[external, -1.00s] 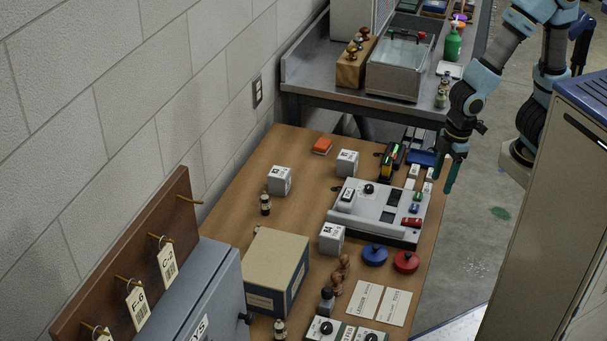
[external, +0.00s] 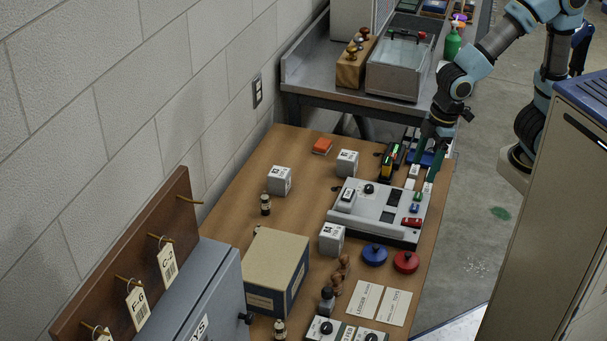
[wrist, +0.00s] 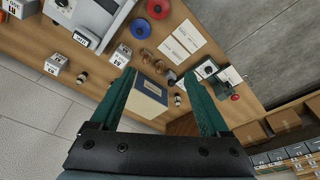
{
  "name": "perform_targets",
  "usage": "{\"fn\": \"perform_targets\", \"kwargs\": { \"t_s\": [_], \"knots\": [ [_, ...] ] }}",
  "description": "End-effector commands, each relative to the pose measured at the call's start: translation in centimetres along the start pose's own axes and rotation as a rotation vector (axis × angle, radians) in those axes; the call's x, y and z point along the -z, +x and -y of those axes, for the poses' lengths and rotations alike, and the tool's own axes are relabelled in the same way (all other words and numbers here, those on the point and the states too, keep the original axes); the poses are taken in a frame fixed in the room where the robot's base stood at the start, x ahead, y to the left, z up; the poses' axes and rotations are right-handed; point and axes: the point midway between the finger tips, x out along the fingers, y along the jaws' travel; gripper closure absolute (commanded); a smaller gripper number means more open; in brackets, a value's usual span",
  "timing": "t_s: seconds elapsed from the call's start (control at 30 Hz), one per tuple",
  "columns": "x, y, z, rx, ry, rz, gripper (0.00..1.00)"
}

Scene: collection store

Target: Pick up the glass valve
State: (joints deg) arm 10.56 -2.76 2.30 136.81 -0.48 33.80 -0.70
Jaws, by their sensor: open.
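Two small pieces with dark bases and pale tops look like glass valves. One (external: 265,204) stands upright on the wooden table, left of the middle, and shows at the left in the wrist view (wrist: 82,77). The other (external: 280,328) stands near the front of the box and shows in the wrist view (wrist: 178,99). They are too small to tell which is the glass valve. My gripper (external: 424,167) is open and empty over the table's right edge, far from both. Its green fingers frame the box in the wrist view (wrist: 159,73).
A cardboard box (external: 278,258) stands between the two small pieces. White labelled cubes (external: 279,181), a grey device (external: 365,217), blue (external: 375,254) and red (external: 405,261) knobbed discs crowd the table (external: 233,196). A grey cabinet (external: 205,290) stands at the front left.

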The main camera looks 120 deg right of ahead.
Motion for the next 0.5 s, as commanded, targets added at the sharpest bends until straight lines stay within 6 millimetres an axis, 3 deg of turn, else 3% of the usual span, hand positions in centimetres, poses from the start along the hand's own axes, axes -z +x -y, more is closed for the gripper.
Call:
{"fn": "perform_targets", "kwargs": {
  "t_s": [0.03, 0.27, 0.5],
  "knots": [
    [1.3, 1.0, -0.5, -0.004, 0.01, -0.022, 0.2],
    [8.8, 3.2, -3.4, -0.024, 0.052, -0.144, 0.2],
    [17.9, 5.5, -8.9, -0.053, 0.115, -0.312, 0.2]
  ]
}}
